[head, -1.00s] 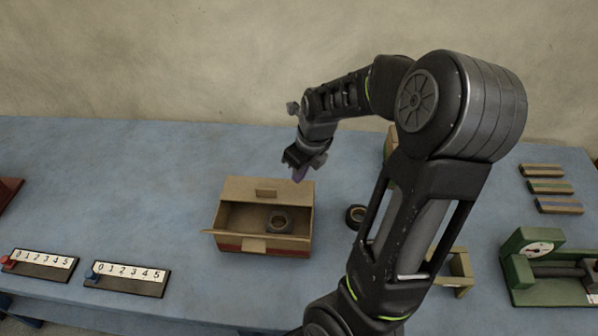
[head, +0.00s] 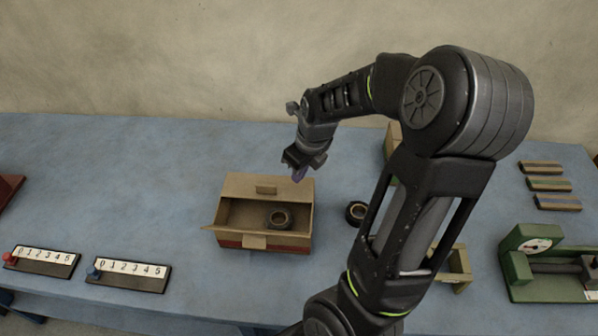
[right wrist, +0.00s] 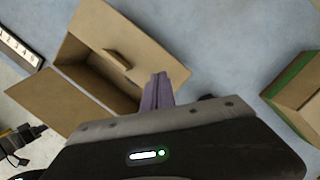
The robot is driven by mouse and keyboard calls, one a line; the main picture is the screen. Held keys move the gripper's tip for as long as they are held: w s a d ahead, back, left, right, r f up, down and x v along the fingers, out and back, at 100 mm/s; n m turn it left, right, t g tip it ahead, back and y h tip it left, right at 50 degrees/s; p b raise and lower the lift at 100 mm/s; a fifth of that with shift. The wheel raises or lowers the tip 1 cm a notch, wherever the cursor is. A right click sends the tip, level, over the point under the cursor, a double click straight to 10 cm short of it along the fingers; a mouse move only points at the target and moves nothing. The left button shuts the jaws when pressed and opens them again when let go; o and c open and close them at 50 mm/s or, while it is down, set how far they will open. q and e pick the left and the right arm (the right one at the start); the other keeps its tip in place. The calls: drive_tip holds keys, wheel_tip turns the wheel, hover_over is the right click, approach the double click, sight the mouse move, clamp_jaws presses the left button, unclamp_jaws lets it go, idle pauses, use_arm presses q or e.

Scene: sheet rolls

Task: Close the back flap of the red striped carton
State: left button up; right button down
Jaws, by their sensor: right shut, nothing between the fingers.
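The red striped carton (head: 290,246) stands open on the table, with a red band low on its front wall. Its back flap (head: 240,186) is raised and open at the far side, with a small tab near its middle. The flap also shows in the right wrist view (right wrist: 125,38). A dark tape roll (head: 279,219) lies inside the carton. My right gripper (head: 298,176) is shut and empty, at the back right corner by the flap. Its purple fingertips (right wrist: 161,90) show close to the flap's edge; contact cannot be told. My left gripper is not in view.
Another dark roll (head: 356,212) lies right of the carton. A green-edged carton (head: 392,141) is partly behind my arm. Two number scales (head: 128,275) lie front left, and a green device (head: 530,265) stands at right.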

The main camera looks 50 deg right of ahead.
drive_tip(key=shift+r, duration=0.1)
drive_tip(key=shift+w+p+v, duration=0.25)
drive_tip(key=shift+p+v, duration=0.45)
drive_tip(key=shift+v, duration=0.35)
drive_tip(key=w+v, duration=0.1)
drive_tip(key=v, duration=0.5)
drive_tip(key=shift+w+r, duration=0.25)
drive_tip(key=shift+r, duration=0.2)
